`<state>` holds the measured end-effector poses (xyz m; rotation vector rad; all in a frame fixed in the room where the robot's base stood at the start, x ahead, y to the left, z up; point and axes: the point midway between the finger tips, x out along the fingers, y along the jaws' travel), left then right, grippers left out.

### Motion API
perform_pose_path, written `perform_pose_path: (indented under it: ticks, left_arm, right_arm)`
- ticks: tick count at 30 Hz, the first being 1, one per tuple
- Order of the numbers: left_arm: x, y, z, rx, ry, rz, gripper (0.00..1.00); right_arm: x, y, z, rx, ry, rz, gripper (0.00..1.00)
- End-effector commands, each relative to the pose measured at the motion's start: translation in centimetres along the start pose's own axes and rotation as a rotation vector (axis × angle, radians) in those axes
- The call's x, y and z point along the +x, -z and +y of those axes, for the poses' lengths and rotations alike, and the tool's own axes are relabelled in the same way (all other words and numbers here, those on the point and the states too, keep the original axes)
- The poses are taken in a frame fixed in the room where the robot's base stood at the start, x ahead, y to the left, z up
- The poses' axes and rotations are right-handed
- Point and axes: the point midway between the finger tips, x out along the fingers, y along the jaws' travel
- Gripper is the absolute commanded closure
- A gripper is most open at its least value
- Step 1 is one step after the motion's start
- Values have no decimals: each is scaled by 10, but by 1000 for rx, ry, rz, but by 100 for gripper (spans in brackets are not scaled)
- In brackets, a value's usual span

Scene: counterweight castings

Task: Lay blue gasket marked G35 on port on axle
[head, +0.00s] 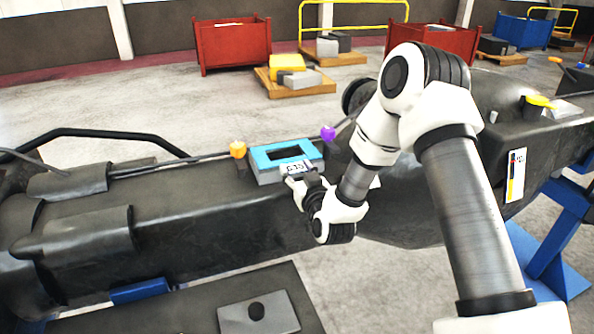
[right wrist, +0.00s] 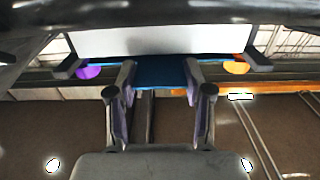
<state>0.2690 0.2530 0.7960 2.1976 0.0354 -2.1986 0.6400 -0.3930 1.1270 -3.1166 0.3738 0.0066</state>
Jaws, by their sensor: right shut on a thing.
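The blue gasket (head: 266,159) is a rectangular frame with a dark opening and a white tag reading G35 (head: 295,168). It is over the grey port block (head: 268,178) on the dark axle (head: 180,220). I cannot tell whether it fully touches the block. My right gripper (head: 296,181) is shut on its near side, by the tag. In the right wrist view the blue gasket (right wrist: 160,72) shows between the fingers of the right gripper (right wrist: 160,88). My left gripper is not in view.
An orange knob (head: 238,149) and a purple knob (head: 328,132) stand on either side of the port. A dark board with a grey plate (head: 258,313) lies in front. Red bins (head: 232,45) and pallets stand behind on the floor.

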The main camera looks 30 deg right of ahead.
Motion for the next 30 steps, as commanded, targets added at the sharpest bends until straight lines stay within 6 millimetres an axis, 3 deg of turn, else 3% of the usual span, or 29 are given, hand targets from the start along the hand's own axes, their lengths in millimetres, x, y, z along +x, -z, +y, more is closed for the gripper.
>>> perform_pose_path:
  ticks: [16, 17, 18, 19, 30]
  left_arm:
    - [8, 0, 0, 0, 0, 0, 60]
    - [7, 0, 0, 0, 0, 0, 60]
    - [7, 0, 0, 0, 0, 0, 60]
    - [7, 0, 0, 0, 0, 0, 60]
    - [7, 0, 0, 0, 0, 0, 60]
  right_arm:
    - [0, -9, 0, 0, 0, 0, 73]
    - [0, -8, 0, 0, 0, 1, 42]
    - [0, -8, 0, 0, 0, 1, 28]
    - [0, -8, 0, 0, 0, 0, 20]
    - [-4, -8, 0, 0, 0, -1, 20]
